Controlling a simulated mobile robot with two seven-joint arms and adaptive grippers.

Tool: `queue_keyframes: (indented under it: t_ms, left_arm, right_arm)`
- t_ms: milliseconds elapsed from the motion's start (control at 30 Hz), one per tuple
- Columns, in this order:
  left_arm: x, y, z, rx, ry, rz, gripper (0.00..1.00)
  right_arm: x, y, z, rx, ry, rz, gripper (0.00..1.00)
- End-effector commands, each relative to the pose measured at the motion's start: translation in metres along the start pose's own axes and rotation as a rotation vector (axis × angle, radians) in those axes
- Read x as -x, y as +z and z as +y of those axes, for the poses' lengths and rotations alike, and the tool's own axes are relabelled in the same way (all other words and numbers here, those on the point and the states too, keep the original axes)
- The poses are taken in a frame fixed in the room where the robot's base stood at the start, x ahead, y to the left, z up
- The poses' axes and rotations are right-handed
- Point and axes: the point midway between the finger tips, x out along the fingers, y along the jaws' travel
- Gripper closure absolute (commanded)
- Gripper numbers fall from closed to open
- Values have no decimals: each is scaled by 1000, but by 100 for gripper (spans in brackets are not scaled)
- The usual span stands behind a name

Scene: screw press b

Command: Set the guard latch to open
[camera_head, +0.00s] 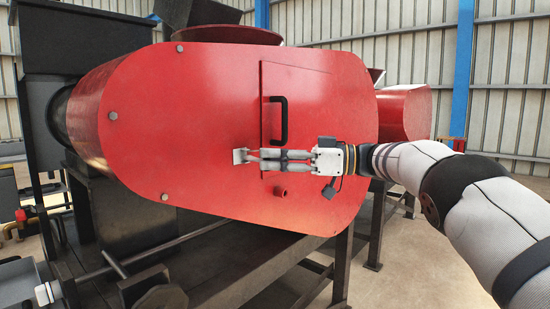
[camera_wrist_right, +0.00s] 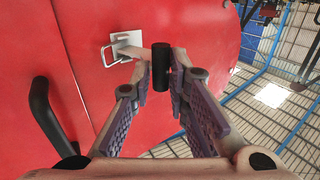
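The guard (camera_head: 190,110) is a large red housing with a flat front and a black door handle (camera_head: 278,120). The latch sits left of that handle; its small metal plate (camera_head: 240,156) shows in the head view. In the right wrist view, the latch plate (camera_wrist_right: 126,42) carries a metal loop, and a short lever runs from it to a black knob (camera_wrist_right: 161,67). My right gripper (camera_head: 262,158) reaches in from the right, its fingers close together over the latch. In the wrist view its fingertips (camera_wrist_right: 164,72) bracket the knob, with no clear gap. My left gripper is not discernible.
The black door handle also shows in the wrist view (camera_wrist_right: 52,115), left of my fingers. A small red stub (camera_head: 280,191) protrudes below my right gripper. A dark rod (camera_head: 130,262) and metal stand (camera_head: 342,265) are below the guard. Open floor lies at right.

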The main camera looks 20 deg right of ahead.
Motion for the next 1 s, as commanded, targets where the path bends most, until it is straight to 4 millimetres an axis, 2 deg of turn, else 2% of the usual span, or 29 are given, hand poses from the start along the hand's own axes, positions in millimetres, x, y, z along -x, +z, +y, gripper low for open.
queue_keyframes:
  t_ms: [67, 400, 467, 700, 800, 1000]
  left_arm:
    - [0, 0, 0, 0, 0, -1, 58]
    - [0, 0, 0, 0, 0, 0, 58]
    - [0, 0, 0, 0, 0, 0, 58]
    - [0, 0, 0, 0, 0, 0, 58]
    - [0, 0, 0, 0, 0, 0, 58]
    - [0, 0, 0, 0, 0, 0, 58]
  right_arm:
    - [-1, 2, 0, -2, 0, -1, 67]
    - [6, -1, 1, 1, 4, 2, 67]
    - [16, -1, 2, 0, 6, 2, 67]
    - [81, 0, 1, 1, 6, 3, 67]
    - [102, 0, 1, 1, 4, 2, 67]
    - [120, 0, 0, 0, 1, 1, 67]
